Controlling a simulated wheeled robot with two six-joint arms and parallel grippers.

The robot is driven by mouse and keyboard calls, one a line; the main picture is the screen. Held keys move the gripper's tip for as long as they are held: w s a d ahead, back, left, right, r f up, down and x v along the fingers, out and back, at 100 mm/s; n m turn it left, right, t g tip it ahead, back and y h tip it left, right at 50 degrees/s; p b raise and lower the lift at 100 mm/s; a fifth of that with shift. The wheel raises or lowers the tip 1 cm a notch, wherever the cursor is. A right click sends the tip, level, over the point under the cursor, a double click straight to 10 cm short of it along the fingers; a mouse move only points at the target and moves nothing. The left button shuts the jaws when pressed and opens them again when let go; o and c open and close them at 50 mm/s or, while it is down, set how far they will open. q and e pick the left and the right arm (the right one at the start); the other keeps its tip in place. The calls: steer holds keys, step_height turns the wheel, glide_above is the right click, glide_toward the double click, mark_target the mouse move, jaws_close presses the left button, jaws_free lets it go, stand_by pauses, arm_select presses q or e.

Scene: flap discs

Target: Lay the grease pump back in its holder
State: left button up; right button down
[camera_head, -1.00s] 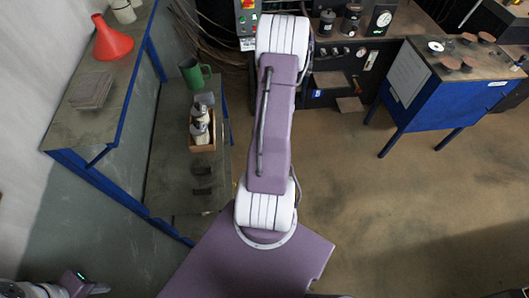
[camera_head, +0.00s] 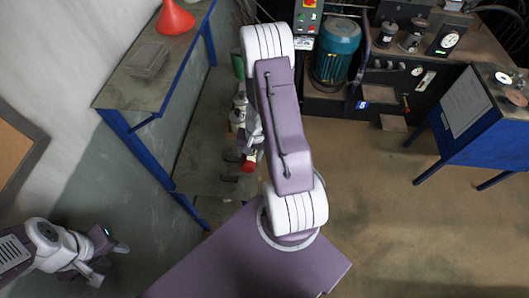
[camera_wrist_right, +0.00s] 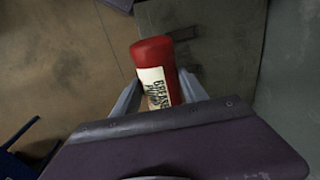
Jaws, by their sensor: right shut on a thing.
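The grease pump (camera_wrist_right: 158,75) is a red cylinder with a white lettered label. It is between the fingers of my right gripper (camera_wrist_right: 160,97), which is shut on it in the right wrist view. Its red end (camera_head: 249,163) also shows in the head view, above the low bench; my right arm hides the rest. Small dark pieces (camera_head: 231,178), which may be the holder, lie on the low bench just left of the red end. My left gripper (camera_head: 111,263) is empty at the lower left, its fingers apart.
The low bench (camera_head: 215,212) has bottles (camera_head: 238,115) and a green mug (camera_head: 238,65) farther back. A higher shelf (camera_head: 128,92) with a red funnel (camera_head: 175,18) runs along its left.

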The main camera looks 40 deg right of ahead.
steer(key=w+a+f, duration=0.2)
steer(key=f, duration=0.1)
steer(key=w+a+f+b, duration=0.1)
steer(key=w+f, duration=0.1)
steer(key=w+a+f+b, duration=0.1)
steer(key=w+a+f, duration=0.1)
steer(key=f, duration=0.1)
steer(key=shift+w+a+f, duration=0.25)
steer(key=shift+a+f, duration=0.05)
steer(key=shift+f+b, duration=0.35)
steer(key=shift+b, duration=0.05)
steer(key=shift+f+b, duration=0.4)
steer(key=shift+b, duration=0.15)
steer(key=c, duration=0.5)
jaws_free()
steer(key=shift+r, duration=0.1)
steer(key=r+p, duration=0.1)
steer(key=r, duration=0.2)
steer(key=s+r+p, duration=0.1)
steer(key=r, duration=0.2)
steer(key=d+r+p, duration=0.1)
steer(key=r+p, duration=0.1)
steer(key=shift+s+r, duration=0.15)
steer(key=shift+r, duration=0.25)
